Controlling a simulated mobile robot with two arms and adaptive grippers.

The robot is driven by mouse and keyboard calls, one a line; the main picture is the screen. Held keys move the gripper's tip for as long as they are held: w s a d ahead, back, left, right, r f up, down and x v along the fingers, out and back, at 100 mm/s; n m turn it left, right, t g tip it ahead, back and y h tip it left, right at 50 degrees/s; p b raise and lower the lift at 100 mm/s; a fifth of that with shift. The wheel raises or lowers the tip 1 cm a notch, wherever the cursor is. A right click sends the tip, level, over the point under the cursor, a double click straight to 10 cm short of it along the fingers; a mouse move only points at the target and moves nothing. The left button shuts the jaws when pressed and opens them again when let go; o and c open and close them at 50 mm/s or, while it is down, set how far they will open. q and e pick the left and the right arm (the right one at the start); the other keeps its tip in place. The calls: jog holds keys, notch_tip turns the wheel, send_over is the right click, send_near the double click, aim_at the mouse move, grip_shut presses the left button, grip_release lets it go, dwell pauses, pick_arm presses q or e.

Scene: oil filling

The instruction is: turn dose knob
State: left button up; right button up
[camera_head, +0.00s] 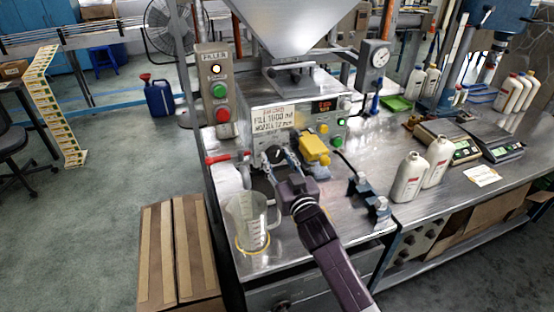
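The filling machine (258,103) stands on the steel bench, with a placard, a red-lit display (324,106) and green buttons on its front. A dark round knob (273,153) shows low on this front, partly covered by my gripper. My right gripper (281,158) is right at the knob, its arm coming up from the bottom right. Its fingers are small and dark here, so I cannot tell whether they are closed on the knob or only around it. My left gripper is not in view.
A clear measuring jug (247,221) stands left of my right arm. A red-handled lever (218,158) and a yellow part (315,146) flank the knob. White bottles (409,176) and scales (447,142) are to the right. Cardboard boxes (175,255) stand at lower left.

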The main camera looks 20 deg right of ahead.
jog(key=c, duration=0.4)
jog(key=shift+c, duration=0.2)
jog(key=shift+m, duration=0.3)
jog(key=m+p, duration=0.1)
jog(key=m, duration=0.4)
jog(key=shift+r+p, duration=0.1)
jog(key=shift+p, duration=0.3)
jog(key=m+p, duration=0.1)
jog(key=m, duration=0.5)
jog(key=shift+a, duration=0.1)
jog(key=shift+p, duration=0.3)
jog(key=o, duration=1.2)
jog(key=shift+c, duration=0.2)
jog(key=shift+s, duration=0.1)
